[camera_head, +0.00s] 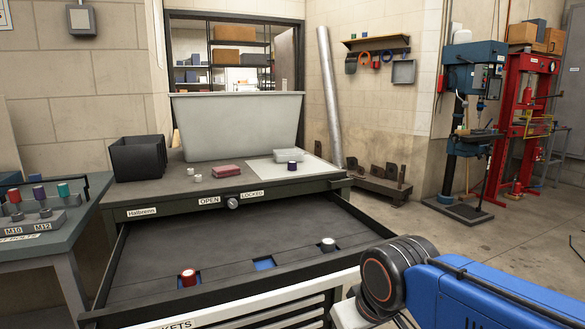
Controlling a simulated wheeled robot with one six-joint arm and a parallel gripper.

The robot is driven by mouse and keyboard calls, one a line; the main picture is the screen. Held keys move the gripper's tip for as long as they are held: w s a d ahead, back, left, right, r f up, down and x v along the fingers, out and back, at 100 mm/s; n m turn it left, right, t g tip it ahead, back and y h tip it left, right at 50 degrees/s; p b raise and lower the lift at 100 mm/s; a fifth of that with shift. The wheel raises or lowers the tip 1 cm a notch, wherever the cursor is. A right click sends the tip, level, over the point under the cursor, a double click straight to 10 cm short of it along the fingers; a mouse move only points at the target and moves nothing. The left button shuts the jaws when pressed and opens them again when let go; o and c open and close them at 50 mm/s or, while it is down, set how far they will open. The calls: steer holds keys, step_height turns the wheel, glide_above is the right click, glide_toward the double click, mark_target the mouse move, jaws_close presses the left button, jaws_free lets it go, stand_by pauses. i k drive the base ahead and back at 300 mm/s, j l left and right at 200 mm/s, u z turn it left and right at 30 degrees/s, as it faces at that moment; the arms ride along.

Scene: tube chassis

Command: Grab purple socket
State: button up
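A small dark purple cylinder (292,165), which looks like a socket, stands on the white sheet on top of the tool chest. Another purple-topped piece (39,192) stands in a rack on the left bench, between a red-topped one (14,196) and a teal-topped one (63,190). In the open drawer (220,238), a red socket (188,277) and a dark socket with a pale top (328,243) stand at blue recesses. The blue recess (264,263) between them is empty. My blue arm shows at the lower right; my gripper is not in view.
A black bin (139,158), a red pad (226,171), small white pieces (193,174) and a pale box (288,155) are on the chest top. The floor at right is open before a blue drill press (473,75).

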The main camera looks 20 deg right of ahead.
mark_target(291, 165)
steer(key=l+z, duration=0.15)
steer(key=z, duration=0.25)
steer(key=i+l+z, duration=0.1)
steer(key=z, duration=0.35)
steer(key=i+z, duration=0.15)
steer(key=z, duration=0.25)
steer(key=i+l+z, duration=0.1)
steer(key=z, duration=0.35)
steer(key=i+l, duration=0.15)
steer(key=i, duration=0.4)
steer(key=z, duration=0.05)
